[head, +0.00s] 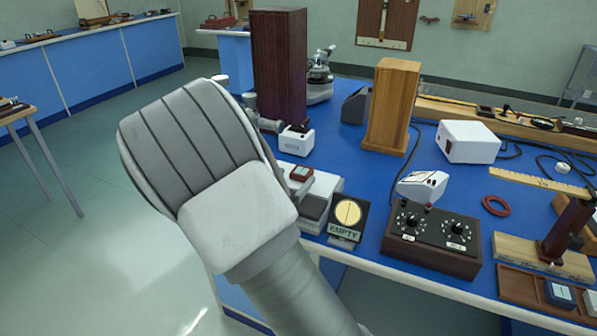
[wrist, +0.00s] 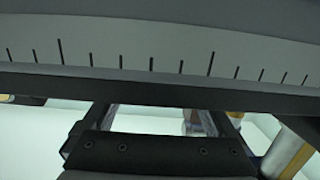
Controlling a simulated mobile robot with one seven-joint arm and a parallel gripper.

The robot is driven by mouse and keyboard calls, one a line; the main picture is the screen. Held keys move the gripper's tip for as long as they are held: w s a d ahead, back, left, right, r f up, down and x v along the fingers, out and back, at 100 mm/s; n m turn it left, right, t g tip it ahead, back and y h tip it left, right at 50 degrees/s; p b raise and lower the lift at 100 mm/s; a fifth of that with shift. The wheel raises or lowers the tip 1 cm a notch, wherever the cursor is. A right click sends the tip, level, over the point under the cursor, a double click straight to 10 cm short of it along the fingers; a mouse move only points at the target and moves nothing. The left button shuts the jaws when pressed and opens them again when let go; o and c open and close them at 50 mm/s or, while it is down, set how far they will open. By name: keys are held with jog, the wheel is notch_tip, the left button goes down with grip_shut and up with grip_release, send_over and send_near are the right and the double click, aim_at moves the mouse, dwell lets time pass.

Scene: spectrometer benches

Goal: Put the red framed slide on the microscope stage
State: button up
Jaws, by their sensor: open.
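A small red item with a pale middle (head: 300,173) lies on a light grey instrument just right of my arm in the head view. It looks like the red framed slide, but it is small and partly beside my arm. The microscope (head: 320,72) stands at the back of the blue bench, between a dark red-brown wooden block and a dark grey device; its stage is too small to make out. My gripper (wrist: 160,112) shows in the wrist view, fingers apart with nothing seen between them. My arm hides it in the head view.
A tall dark wooden block (head: 279,65) and a lighter one (head: 393,105) rise from the bench. A control box with dials (head: 432,238), an "EMPTY" sign (head: 347,217) and a tray (head: 515,287) line the front. A grey band with scale marks (wrist: 180,50) crosses close in the wrist view.

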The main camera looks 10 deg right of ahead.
jog(key=p+v, duration=0.1)
jog(key=v, duration=0.6)
jog(key=shift+s+a+r, duration=0.15)
jog(key=shift+s+a, duration=0.05)
jog(key=shift+s, duration=0.05)
jog(key=shift+s+a, duration=0.1)
jog(key=shift+s, duration=0.05)
jog(key=shift+w+a+r+y, duration=0.2)
jog(key=shift+w+y, duration=0.15)
jog(key=shift+y, duration=0.45)
jog(key=y, duration=0.1)
jog(key=w+a+r+g+y, duration=0.1)
jog(key=y, duration=0.1)
jog(key=shift+r+n+y, duration=0.3)
jog(key=s+a+r+n+g+y, duration=0.2)
jog(key=s+r+n+y, duration=0.2)
jog(key=s+r+y, duration=0.35)
jog(key=s+d+r+n+g+h, duration=0.1)
jog(key=s+d, duration=0.4)
jog(key=s, duration=0.5)
jog(key=s+d+r+n+g+h, duration=0.1)
jog(key=s+d, duration=0.4)
jog(key=s, duration=0.5)
jog(key=g+h, duration=0.1)
jog(key=g, duration=0.1)
jog(key=shift+s+d+r+n+g, duration=0.2)
jog(key=shift+s+r+n+g, duration=0.1)
